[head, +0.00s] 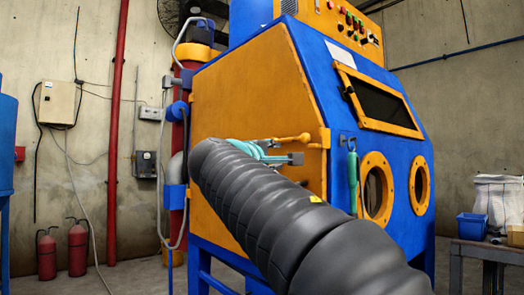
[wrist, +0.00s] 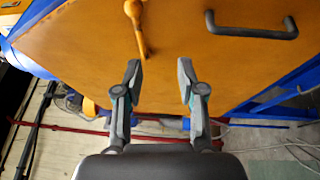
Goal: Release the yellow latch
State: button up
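The yellow latch (head: 292,139) is on the orange side door of the blue cabinet, near the door's right edge in the head view. In the head view my gripper (head: 274,154) is beside the door, just below the latch, partly hidden by my dark arm.
The orange door (head: 230,100) fills much of both views. A dark handle (wrist: 252,30) is on it, right of the latch in the wrist view. A red pipe (head: 117,130) and fire extinguishers (head: 78,247) stand at left. A table (head: 485,250) with a blue bin (head: 472,226) is at right.

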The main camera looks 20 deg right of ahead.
aim_at(293, 139)
jog(key=shift+h, duration=0.5)
jog(key=r+p+x, duration=0.1)
jog(key=x, duration=0.3)
jog(key=r+p+x, duration=0.1)
jog(key=x, duration=0.4)
jog(key=a+r+p+x, duration=0.1)
jog(key=x, duration=0.4)
jog(key=shift+w+d, duration=0.1)
jog(key=shift+w, duration=0.15)
grip_shut()
